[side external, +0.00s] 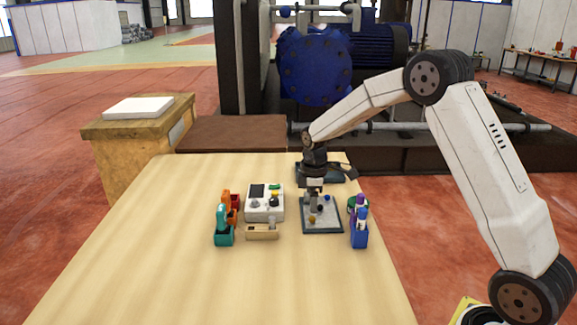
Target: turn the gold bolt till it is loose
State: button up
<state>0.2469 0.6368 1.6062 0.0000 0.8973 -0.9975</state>
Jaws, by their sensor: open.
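A small gold bolt (312,220) shows near the front left of a dark-edged square plate (336,229) on the wooden table. My gripper (311,197) points down over the left part of the plate, just behind the gold bolt in the picture. Its jaws are open. At this size I cannot tell whether a jaw touches the bolt or how far the bolt is screwed in. A blue piece (327,198) and a dark piece (320,208) also show on the plate.
A white box with a dark screen (257,191) and a tan block (262,233) stand left of the plate. Teal (224,236) and orange (227,199) holders are further left. A blue holder (360,236) stands close on the right. The table's front and left are clear.

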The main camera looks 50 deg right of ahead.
aim_at(312, 218)
jog(key=shift+r, duration=1.65)
jog(key=s+a+f+m+t, duration=0.1)
jog(key=s+a+m, duration=0.2)
jog(key=s, duration=0.3)
jog(key=s+a+f+m, duration=0.1)
jog(key=s+a+m, duration=0.1)
jog(key=s+a, duration=0.3)
jog(key=s+a+f+m+t, duration=0.1)
jog(key=s+a+m, duration=0.2)
jog(key=s, duration=0.6)
jog(key=shift+s+a+m+t, duration=0.1)
jog(key=shift+a+m+t, duration=0.2)
jog(key=shift+a, duration=0.3)
